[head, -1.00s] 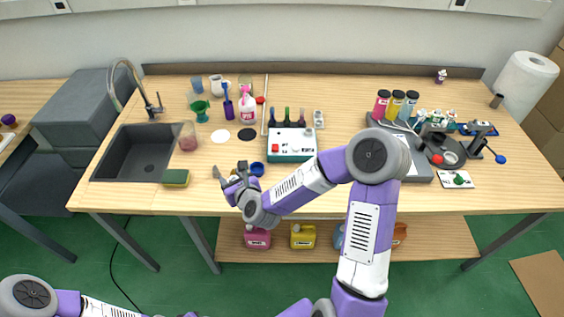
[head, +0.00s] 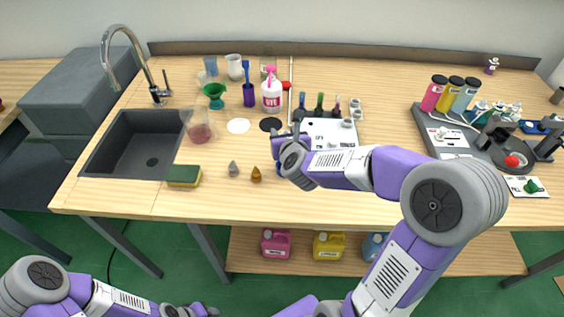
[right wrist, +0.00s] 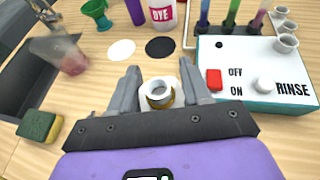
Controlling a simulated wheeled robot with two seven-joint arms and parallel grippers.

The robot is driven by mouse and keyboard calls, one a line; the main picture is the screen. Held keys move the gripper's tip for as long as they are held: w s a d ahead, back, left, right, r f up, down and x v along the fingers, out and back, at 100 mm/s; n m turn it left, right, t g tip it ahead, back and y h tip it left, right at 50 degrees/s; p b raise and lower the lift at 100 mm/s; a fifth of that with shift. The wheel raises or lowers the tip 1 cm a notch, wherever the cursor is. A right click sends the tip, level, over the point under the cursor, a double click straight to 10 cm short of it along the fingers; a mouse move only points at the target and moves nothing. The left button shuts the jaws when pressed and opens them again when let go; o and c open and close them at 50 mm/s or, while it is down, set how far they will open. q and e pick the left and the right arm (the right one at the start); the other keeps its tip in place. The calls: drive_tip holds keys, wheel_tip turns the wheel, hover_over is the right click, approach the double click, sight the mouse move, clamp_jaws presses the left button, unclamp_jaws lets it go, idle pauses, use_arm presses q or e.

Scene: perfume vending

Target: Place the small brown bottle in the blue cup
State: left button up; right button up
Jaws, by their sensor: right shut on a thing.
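My right gripper (head: 289,138) is above the table, at the left end of the white-and-teal rinse box. In the right wrist view, its fingers (right wrist: 158,78) are closed around a small bottle (right wrist: 160,92) with a white ring-shaped open neck and a brownish body. Most of the bottle's body is hidden.
The rinse box (right wrist: 252,68) has a red switch and small cups. White (head: 238,126) and black (head: 270,124) discs lie behind. The front table strip is clear.

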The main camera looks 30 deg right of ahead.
wheel_tip(320, 180, down, 8)
drive_tip(key=shift+r+b, duration=0.1)
drive_tip(key=shift+b, duration=1.15)
drive_tip(key=shift+r, duration=0.15)
drive_tip(key=o, duration=0.6)
drive_tip(key=shift+f, duration=0.2)
drive_tip(key=shift+o, duration=0.8)
